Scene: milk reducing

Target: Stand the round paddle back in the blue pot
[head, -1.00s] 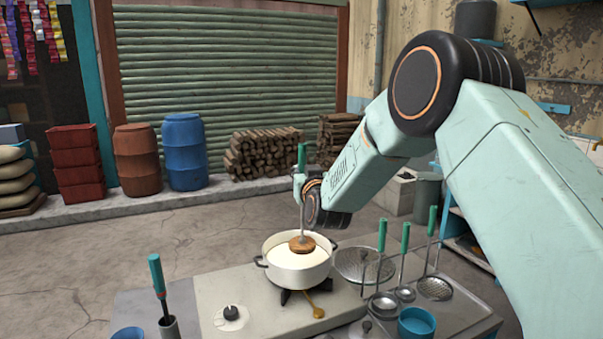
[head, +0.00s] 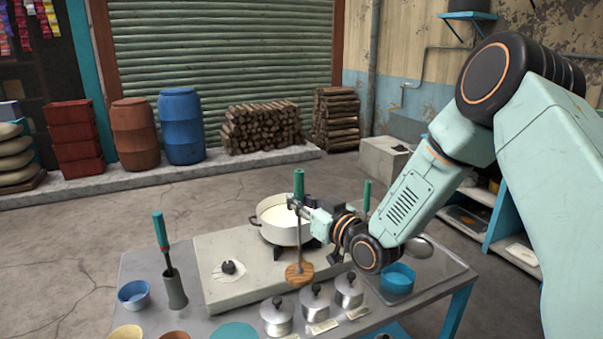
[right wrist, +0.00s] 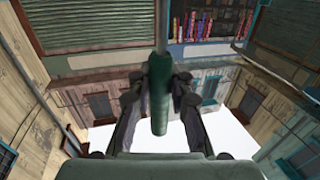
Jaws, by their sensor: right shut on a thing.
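The round paddle has a green handle (head: 299,183), a thin metal rod and a round wooden disc (head: 299,273) at its lower end. My right gripper (head: 299,204) is shut on the handle's lower part and holds the paddle upright, disc down, in front of the white milk pot (head: 272,228). In the right wrist view the handle (right wrist: 160,85) stands between my fingers. A blue pot (head: 397,279) stands right of the disc on the table, partly hidden behind my right arm. My left gripper is not in view.
Several lidded metal pots (head: 277,317) stand along the front, close below the disc. A grey holder (head: 175,290) with a green-handled tool and a blue bowl (head: 134,294) are at the left. A round knob (head: 229,267) sits on the stove top.

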